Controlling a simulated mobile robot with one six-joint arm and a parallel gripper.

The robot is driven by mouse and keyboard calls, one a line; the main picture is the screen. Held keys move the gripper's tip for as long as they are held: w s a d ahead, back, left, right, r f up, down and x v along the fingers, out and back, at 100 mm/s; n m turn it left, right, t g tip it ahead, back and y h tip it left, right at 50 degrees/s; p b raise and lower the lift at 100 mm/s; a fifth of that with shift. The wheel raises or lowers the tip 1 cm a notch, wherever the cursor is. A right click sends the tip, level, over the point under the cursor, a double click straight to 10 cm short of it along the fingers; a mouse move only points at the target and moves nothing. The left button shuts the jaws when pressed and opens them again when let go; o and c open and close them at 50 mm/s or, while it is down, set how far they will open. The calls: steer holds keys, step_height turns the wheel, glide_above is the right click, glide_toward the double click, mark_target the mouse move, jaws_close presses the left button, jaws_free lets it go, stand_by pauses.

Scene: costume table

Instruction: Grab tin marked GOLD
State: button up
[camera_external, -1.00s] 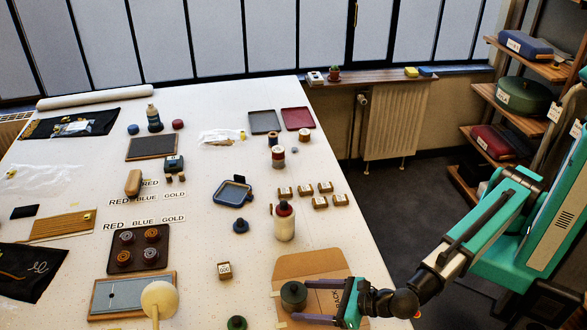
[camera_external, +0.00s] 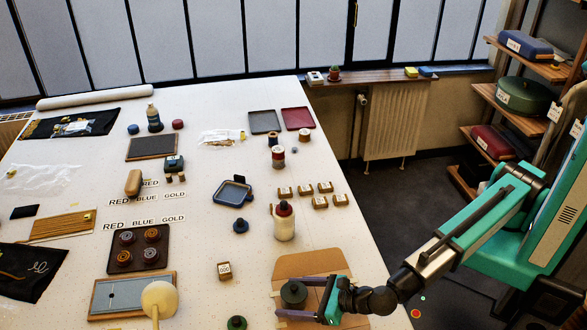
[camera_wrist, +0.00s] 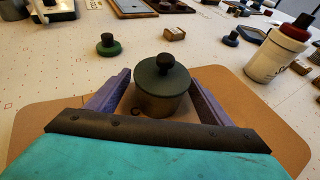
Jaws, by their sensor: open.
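A dark green round tin with a knobbed lid (camera_external: 293,294) stands upright on a brown cardboard sheet (camera_external: 305,262) near the table's front right. My gripper (camera_external: 277,298) is open, with one purple finger on each side of this tin. In the wrist view the tin (camera_wrist: 163,90) stands between the fingers, with narrow gaps visible near them. I cannot read any GOLD mark on it from these frames. Paper strips on the table read RED, BLUE and GOLD (camera_external: 173,219).
A white bottle with a dark red cap (camera_external: 284,222) stands beyond the cardboard. A small labelled block (camera_external: 224,270) and a green knobbed piece (camera_external: 236,323) lie to the left. Several small labelled blocks (camera_external: 305,188) stand farther back. Labelled containers sit on the shelf (camera_external: 523,92).

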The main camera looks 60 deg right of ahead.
steer(key=shift+c, duration=0.3)
steer(key=shift+r, duration=0.1)
jaws_close()
